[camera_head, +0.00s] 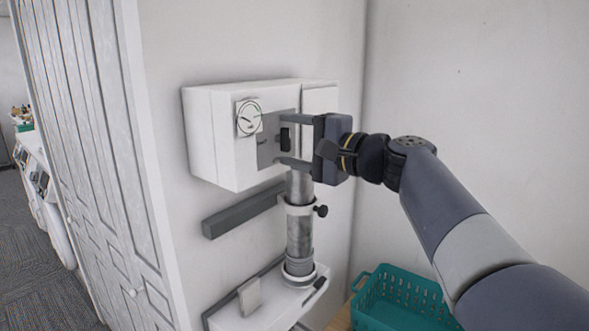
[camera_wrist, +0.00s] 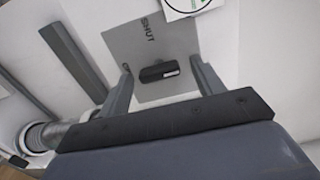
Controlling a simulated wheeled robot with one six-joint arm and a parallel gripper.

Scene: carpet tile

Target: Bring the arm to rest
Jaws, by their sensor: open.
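My gripper (camera_head: 285,147) is in front of a white wall box (camera_head: 222,150), with its two fingers reaching towards the box's grey plate (camera_head: 266,152). A small black handle (camera_head: 285,136) on the plate lies between the fingers. In the wrist view the open fingers (camera_wrist: 160,66) stand either side of the black handle (camera_wrist: 158,72), with a gap on each side. The grey plate (camera_wrist: 140,42) carries the word SHUT beyond the handle. Whether the fingertips touch the plate is unclear.
A round dial (camera_head: 248,117) is on the box's front. A metal pipe (camera_head: 299,230) runs below to a lower white unit (camera_head: 262,306). A grey bar (camera_head: 240,210) is on the wall. A teal basket (camera_head: 400,298) stands below my arm. A panelled white door (camera_head: 95,130) is at left.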

